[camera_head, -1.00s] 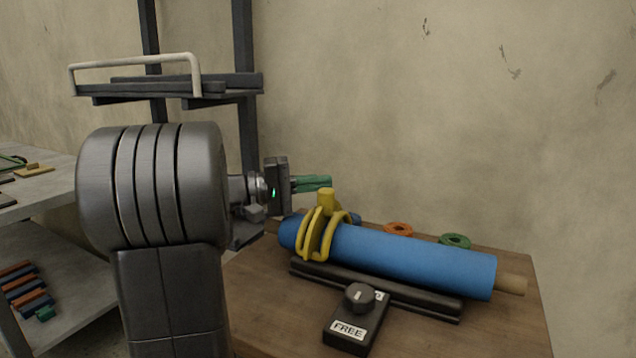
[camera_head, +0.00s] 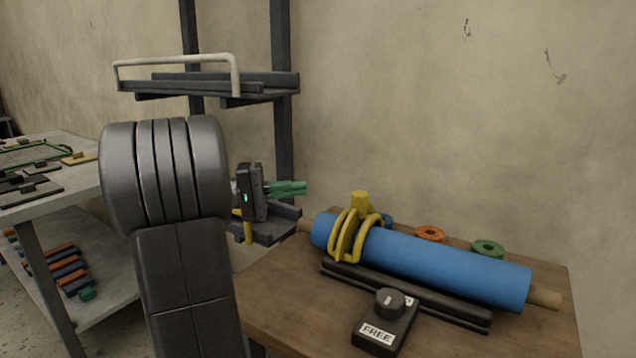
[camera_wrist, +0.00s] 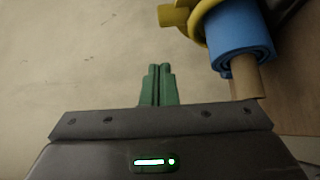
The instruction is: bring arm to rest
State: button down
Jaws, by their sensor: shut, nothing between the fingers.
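My gripper (camera_head: 304,188) has green fingers and is shut with nothing between them. In the head view it is in the air left of the blue sheet roll (camera_head: 440,264), near the left edge of the wooden table. The shut fingers (camera_wrist: 158,84) also show in the wrist view, apart from the roll's end (camera_wrist: 240,38) at the upper right. My grey arm (camera_head: 165,180) is bent at the left of the head view. A yellow clamp (camera_head: 350,232) sits around the left part of the roll.
The wooden table (camera_head: 285,290) bears a black box labelled FREE (camera_head: 384,322), an orange ring (camera_head: 430,234) and a green ring (camera_head: 488,248). A dark rack shelf (camera_head: 200,87) stands behind my arm. A grey bench (camera_head: 80,190) with flat pieces is at the left.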

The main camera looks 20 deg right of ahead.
jog(key=shift+v, duration=1)
jog(key=b+x, duration=0.2)
jog(key=x, duration=1.2)
jog(key=shift+a, duration=0.15)
